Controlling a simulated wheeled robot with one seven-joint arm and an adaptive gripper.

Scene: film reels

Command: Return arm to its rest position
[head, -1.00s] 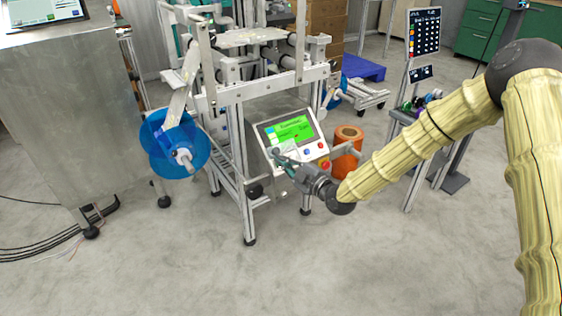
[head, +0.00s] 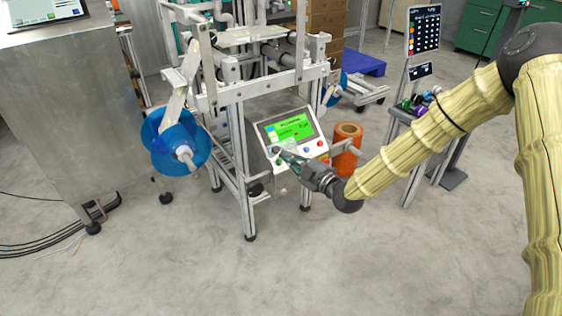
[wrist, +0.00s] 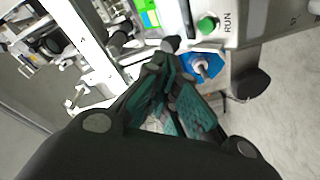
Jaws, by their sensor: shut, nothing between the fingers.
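My gripper (head: 284,155) is at the end of my yellow-sleeved arm, in front of the machine's control panel (head: 290,133). The panel has a green screen and several buttons. In the head view the fingertips overlap the panel's lower left, and I cannot tell whether they touch it. In the wrist view my gripper (wrist: 172,72) is shut and empty, with its green-lined fingers together. A green button (wrist: 207,25) marked RUN shows beyond the fingertips, on the panel's edge.
The machine's metal frame (head: 240,150) holds a blue reel (head: 176,142) at the left. An orange roll (head: 346,150) stands behind the panel. A small stand with colored items (head: 420,102) is at the right. The floor (head: 330,270) in front is clear.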

